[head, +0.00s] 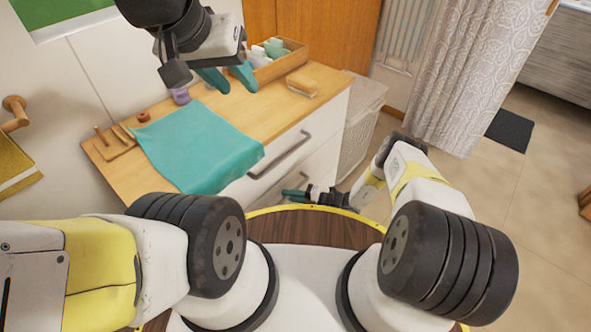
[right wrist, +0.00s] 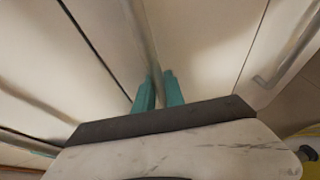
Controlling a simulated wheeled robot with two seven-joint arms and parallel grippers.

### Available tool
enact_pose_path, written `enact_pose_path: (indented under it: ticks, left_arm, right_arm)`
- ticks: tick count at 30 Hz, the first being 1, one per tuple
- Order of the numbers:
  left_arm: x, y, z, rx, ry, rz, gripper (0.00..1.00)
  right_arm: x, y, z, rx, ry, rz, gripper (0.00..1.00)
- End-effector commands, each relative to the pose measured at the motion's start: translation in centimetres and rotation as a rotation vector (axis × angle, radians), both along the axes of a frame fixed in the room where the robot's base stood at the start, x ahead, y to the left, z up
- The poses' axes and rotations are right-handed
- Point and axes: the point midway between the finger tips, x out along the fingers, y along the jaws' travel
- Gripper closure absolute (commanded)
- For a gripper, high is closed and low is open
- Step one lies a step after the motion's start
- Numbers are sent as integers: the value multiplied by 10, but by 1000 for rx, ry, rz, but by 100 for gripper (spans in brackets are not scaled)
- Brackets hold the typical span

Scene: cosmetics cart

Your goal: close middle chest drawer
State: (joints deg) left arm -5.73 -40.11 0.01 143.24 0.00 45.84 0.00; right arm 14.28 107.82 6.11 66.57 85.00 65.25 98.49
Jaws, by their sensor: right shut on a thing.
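The white chest has a wooden top (head: 316,82). Its upper drawer front with a grey bar handle (head: 280,156) shows in the head view. A lower front (head: 318,170), probably the middle drawer, is partly hidden by that handle and my right arm; how far it stands out cannot be told. My right gripper (head: 293,193) is low at the chest front. In the right wrist view its teal fingers (right wrist: 159,90) are shut on a grey bar handle (right wrist: 143,40) against a pale front. My left gripper (head: 228,79) is open and empty above the chest top.
A teal cloth (head: 200,145) lies on the chest top and hangs over its front edge. A wooden box with bottles (head: 270,60), a brush (head: 301,85) and a purple jar (head: 180,96) stand there too.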

Motion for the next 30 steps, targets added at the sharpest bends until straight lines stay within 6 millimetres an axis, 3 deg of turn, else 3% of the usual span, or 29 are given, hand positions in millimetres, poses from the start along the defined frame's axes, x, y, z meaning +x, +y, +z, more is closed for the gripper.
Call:
enact_pose_path:
  ticks: [2,3,6,16,30]
  left_arm:
    - [0,0,0,0,0,0,64]
    - [0,0,0,0,0,0,64]
    - [0,0,0,0,0,0,64]
    - [0,0,0,0,0,0,64]
    - [0,0,0,0,0,0,64]
  right_arm:
    - [3,1,1,-1,-3,-6,100]
    - [3,2,1,-2,-2,-6,80]
    - [3,1,1,-1,-2,-5,64]
    - [2,-4,2,0,-2,-5,64]
    - [-14,-70,14,-2,-2,-6,64]
